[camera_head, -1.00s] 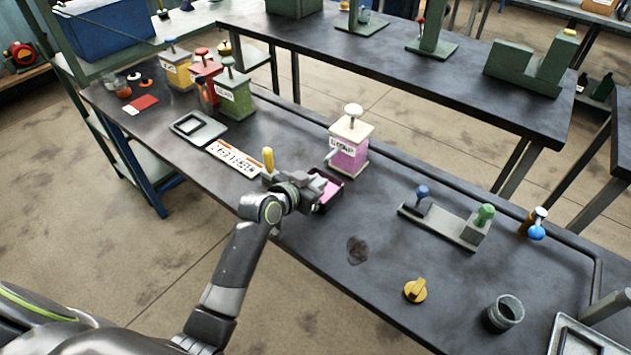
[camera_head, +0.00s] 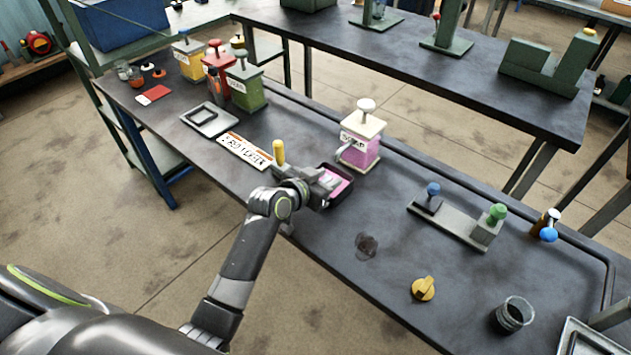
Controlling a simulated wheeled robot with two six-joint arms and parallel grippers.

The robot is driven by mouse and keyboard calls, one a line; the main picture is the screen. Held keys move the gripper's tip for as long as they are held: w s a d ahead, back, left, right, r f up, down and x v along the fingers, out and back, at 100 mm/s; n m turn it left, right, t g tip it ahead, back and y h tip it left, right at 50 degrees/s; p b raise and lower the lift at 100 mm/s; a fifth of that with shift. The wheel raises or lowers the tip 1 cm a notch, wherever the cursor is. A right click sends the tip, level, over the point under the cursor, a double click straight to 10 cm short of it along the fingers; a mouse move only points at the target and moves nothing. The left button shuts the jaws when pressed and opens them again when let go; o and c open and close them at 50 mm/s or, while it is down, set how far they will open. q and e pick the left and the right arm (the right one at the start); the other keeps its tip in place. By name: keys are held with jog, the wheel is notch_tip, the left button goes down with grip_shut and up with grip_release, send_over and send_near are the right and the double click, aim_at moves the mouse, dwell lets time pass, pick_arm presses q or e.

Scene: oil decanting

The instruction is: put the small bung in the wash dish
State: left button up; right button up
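The dark square dish with pink liquid (camera_head: 345,174), which I take as the wash dish, sits in front of the soap dispenser. My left gripper (camera_head: 328,187) is low at the dish's near left side and covers part of it. I cannot tell whether its fingers are open, or whether they hold anything. I cannot say for sure which thing is the small bung. A grey stand (camera_head: 452,222) to the right carries a blue-knobbed piece (camera_head: 433,189) and a green-knobbed piece (camera_head: 497,213). My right gripper is not in view.
The soap dispenser (camera_head: 360,141) stands behind the dish. A yellow upright piece (camera_head: 279,153) stands behind my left wrist, by a label plate (camera_head: 245,152). A yellow knob (camera_head: 424,289) and a dark cup (camera_head: 514,314) are at the front right. A dark stain (camera_head: 367,245) marks the tabletop.

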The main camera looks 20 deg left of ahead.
pick_arm(q)
jog(key=r+v, duration=0.1)
jog(key=v, duration=1.1)
jog(key=s+a+f+n+g+y, duration=0.2)
jog(key=s+a+f+g, duration=0.15)
jog(key=s, duration=0.55)
jog(key=s+a+f+n+g+y, duration=0.1)
jog(key=s+a+f+g+y, duration=0.2)
jog(key=s, duration=0.6)
jog(key=s+a+f+n+g+y, duration=0.25)
jog(key=s+f, duration=0.25)
jog(key=s, duration=0.4)
notch_tip(320, 180, down, 23)
jog(key=w+a+g+h, duration=0.1)
jog(key=a+h, duration=0.1)
jog(key=s+d+f+g, duration=0.1)
jog(key=s+f, duration=1.4)
jog(key=f, duration=0.2)
jog(key=shift+s+d+f+m+g, duration=0.25)
jog(key=shift+d+f+m+g, duration=0.05)
jog(key=shift+m, duration=0.15)
